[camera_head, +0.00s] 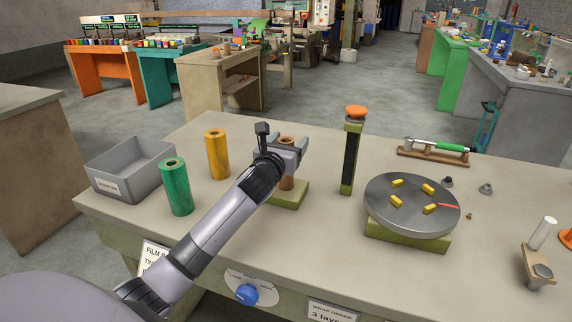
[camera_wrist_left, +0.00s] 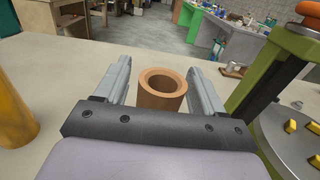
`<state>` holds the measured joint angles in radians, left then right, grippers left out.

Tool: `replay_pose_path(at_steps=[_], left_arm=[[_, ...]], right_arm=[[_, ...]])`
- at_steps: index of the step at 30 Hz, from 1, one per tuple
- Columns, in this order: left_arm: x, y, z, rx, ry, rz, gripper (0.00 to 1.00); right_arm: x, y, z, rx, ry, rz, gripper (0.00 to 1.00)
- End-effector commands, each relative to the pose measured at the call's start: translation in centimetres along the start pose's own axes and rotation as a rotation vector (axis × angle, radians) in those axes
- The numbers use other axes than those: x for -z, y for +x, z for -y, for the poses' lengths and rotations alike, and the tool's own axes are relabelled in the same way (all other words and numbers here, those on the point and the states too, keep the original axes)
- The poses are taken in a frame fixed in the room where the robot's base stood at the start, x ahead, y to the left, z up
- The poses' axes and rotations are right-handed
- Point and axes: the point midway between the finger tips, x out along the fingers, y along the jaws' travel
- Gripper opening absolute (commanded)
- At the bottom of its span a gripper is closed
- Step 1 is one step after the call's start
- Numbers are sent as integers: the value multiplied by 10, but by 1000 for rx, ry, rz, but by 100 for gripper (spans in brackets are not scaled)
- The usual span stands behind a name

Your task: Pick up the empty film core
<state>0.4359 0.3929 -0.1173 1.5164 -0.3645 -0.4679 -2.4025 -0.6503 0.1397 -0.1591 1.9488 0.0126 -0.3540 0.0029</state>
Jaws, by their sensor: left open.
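The empty film core (camera_head: 287,180) is a brown hollow tube standing upright on a green base (camera_head: 290,197) on the workbench. In the left wrist view its open top (camera_wrist_left: 162,88) shows between the two fingers. My left gripper (camera_head: 296,148) is open, with a finger on either side of the core near its upper part. In the left wrist view the gripper (camera_wrist_left: 160,80) shows a gap between the fingers and the core. My right gripper is not in either view.
A green roll (camera_head: 175,187) and a yellow roll (camera_head: 217,155) stand left of the core, near a grey bin (camera_head: 130,170). A green post with an orange knob (camera_head: 356,112) stands to the right. Beyond it is a round turntable (camera_head: 411,214) with several yellow pieces.

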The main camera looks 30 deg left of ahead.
Motion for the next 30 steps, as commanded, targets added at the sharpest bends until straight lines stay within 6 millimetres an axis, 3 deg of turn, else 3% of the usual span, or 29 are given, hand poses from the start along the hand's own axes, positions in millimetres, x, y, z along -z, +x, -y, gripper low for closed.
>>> replay_pose_path(at_steps=[5, 8, 12, 23, 30], left_arm=[[0, 0, 0, 0, 0, 1, 69], [0, 0, 0, 0, 0, 1, 43], [0, 0, 0, 0, 0, 1, 0], [-6, 0, -1, 0, 1, 3, 0], [-38, 0, -1, 0, 3, 7, 0]], right_arm=[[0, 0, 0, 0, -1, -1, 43], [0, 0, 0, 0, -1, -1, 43], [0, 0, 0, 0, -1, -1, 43], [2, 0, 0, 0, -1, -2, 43], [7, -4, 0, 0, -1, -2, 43]])
